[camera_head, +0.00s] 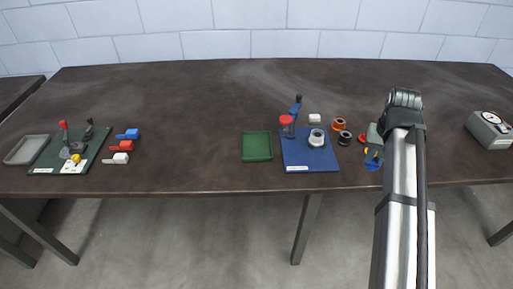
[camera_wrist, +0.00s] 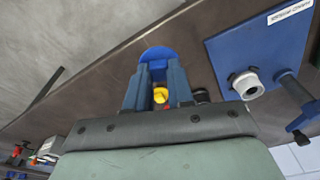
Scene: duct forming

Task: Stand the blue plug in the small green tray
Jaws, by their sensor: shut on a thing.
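My gripper (camera_head: 374,154) is at the right part of the table, to the right of the blue mat. It is shut on the blue plug (camera_head: 374,165), whose rounded blue end shows at the fingertips in the wrist view (camera_wrist: 157,53). The fingers hide the rest of the plug, and I cannot tell its height above the table. The small green tray (camera_head: 257,158) lies flat and empty near the front edge, left of the blue mat and well to the left of my gripper.
A yellow piece (camera_wrist: 160,95) shows between the fingers.

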